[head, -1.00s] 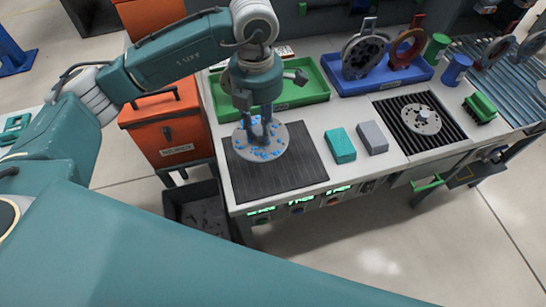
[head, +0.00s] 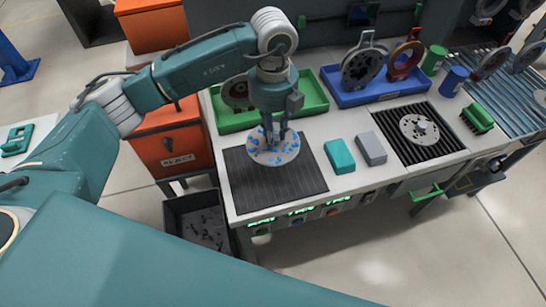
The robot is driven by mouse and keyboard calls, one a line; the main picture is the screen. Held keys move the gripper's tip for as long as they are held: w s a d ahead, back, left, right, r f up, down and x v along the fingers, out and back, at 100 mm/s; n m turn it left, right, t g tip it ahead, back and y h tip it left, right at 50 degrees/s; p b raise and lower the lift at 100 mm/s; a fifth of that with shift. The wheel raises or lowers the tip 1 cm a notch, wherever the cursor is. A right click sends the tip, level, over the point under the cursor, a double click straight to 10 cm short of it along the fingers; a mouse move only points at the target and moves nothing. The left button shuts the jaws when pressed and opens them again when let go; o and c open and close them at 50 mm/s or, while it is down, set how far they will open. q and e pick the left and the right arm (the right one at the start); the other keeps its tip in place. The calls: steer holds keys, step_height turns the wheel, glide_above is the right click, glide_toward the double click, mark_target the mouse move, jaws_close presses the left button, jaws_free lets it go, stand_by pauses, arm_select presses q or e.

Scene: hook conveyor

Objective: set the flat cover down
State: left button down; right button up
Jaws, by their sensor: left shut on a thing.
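The flat cover (head: 262,154) is a grey round disc with blue spots. It lies level at the upper part of the dark ribbed mat (head: 285,190). My left gripper (head: 273,138) points straight down and is shut on the cover near its middle. The fingertips hide part of the cover. I cannot tell whether the cover touches the mat or hangs just above it. My right gripper is not in view.
A green tray (head: 313,96) behind holds a disc. A blue tray (head: 400,91) holds upright discs. Teal (head: 340,156) and grey (head: 371,148) blocks stand right of the mat. Another disc (head: 419,129) lies on a black grate. An orange reject bin (head: 172,150) stands left.

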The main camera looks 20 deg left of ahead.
arm_select(q)
step_height(320, 180, down, 7)
steer(key=shift+f+p, duration=0.2)
steer(key=shift+p, duration=0.5)
step_height(320, 180, down, 4)
steer(key=shift+f+p, duration=0.1)
steer(key=shift+p, duration=0.35)
steer(key=shift+f, duration=0.15)
steer(key=shift+f, duration=0.2)
steer(key=c, duration=1.4)
jaws_free()
steer(key=shift+c, duration=0.2)
steer(key=shift+r, duration=0.1)
